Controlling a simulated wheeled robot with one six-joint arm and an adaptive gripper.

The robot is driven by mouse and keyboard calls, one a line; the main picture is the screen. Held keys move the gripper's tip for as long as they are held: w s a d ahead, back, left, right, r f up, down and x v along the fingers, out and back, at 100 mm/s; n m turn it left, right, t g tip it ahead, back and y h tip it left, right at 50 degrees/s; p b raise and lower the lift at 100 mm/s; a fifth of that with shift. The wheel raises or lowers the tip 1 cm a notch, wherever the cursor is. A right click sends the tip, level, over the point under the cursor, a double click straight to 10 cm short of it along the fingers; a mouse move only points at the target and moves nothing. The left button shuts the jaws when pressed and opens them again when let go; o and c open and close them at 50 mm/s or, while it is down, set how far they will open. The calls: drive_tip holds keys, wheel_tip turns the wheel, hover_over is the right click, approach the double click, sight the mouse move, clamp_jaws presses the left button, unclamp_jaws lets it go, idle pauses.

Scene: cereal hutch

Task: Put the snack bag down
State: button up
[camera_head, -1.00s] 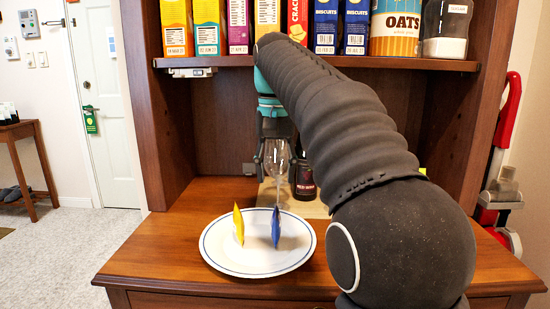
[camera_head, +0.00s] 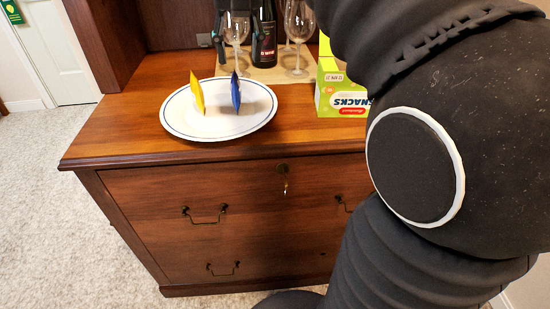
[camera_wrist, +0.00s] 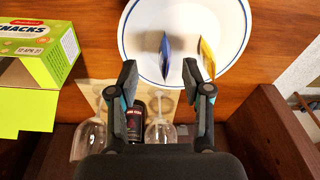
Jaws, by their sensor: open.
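Two small snack bags, one yellow (camera_head: 197,93) and one blue (camera_head: 235,92), stand on edge on a white oval plate (camera_head: 180,119) with a blue rim. In the wrist view, the blue bag (camera_wrist: 165,55) lies in line with the gap between the fingers, and the yellow bag (camera_wrist: 208,57) is to its right. My gripper (camera_wrist: 161,74) is open and empty, behind the plate and above the glasses' side. In the head view, its dark fingers (camera_head: 241,18) are at the top edge, and the rest is cut off.
A green snacks box (camera_head: 343,93) with its flap open stands right of the plate. Wine glasses (camera_head: 298,28) and a dark bottle (camera_head: 264,40) stand behind, on a light mat (camera_head: 272,72). The wooden counter (camera_head: 125,112) is clear left of the plate.

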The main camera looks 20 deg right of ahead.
drive_tip(key=s+f+n+t, duration=0.1)
drive_tip(key=s+f+t, duration=0.1)
drive_tip(key=s+f, duration=0.6)
drive_tip(key=s+f+n+t, duration=0.1)
drive_tip(key=s+f, duration=0.7)
drive_tip(key=f, duration=0.5)
drive_tip(key=shift+s+a+n+t, duration=0.25)
drive_tip(key=shift+s+n+t, duration=0.05)
drive_tip(key=shift+t, duration=0.1)
